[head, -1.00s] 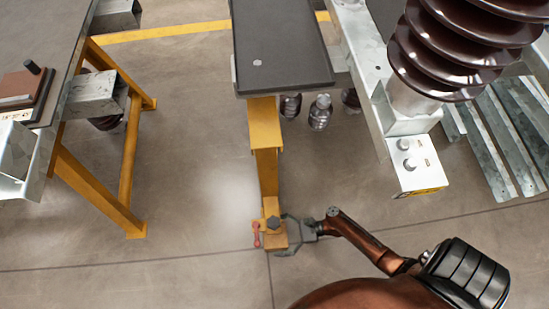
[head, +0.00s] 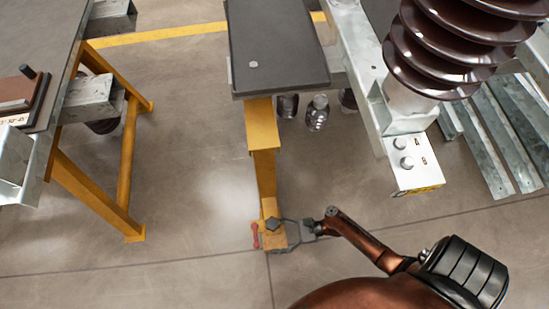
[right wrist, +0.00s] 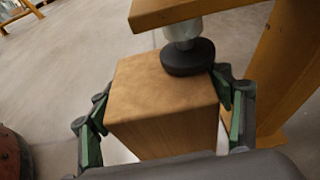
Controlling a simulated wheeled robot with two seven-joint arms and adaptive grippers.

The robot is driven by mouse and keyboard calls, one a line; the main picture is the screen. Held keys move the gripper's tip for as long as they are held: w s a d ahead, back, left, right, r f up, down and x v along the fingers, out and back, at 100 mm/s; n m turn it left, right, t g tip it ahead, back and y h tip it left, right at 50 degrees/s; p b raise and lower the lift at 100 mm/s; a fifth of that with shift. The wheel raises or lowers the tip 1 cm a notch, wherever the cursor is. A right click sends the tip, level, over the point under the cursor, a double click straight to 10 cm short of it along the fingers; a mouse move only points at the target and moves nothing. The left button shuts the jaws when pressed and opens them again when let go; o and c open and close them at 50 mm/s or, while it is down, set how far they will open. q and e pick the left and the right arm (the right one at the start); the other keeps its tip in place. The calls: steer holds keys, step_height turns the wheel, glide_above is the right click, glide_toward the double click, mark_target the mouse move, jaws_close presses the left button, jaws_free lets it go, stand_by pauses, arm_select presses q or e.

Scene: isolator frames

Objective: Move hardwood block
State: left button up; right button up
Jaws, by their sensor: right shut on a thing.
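The hardwood block (right wrist: 158,100) is a light brown wooden block, seen close up in the right wrist view. In the head view the block (head: 279,241) shows small at the foot of the yellow stand leg. My right gripper (head: 286,236) is shut on it, with one green-padded finger on each side in the right wrist view (right wrist: 165,107). A black rubber foot (right wrist: 188,58) on a metal stem hangs under a yellow beam, over the block's far edge; I cannot tell whether they touch. The block's underside is hidden. My left gripper is not in view.
The yellow leg (head: 263,150) carries a dark grey tabletop (head: 285,50). A yellow-framed bench (head: 95,190) stands left, a brown ribbed insulator (head: 445,50) right. Concrete floor left of the leg is clear.

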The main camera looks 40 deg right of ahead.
steer(key=c, duration=0.6)
steer(key=shift+o, duration=0.2)
steer(key=w+d, duration=0.2)
steer(key=w, duration=0.1)
steer(key=shift+d, duration=0.1)
steer(key=o, duration=2.2)
steer(key=shift+a, duration=0.2)
steer(key=shift+c, duration=0.2)
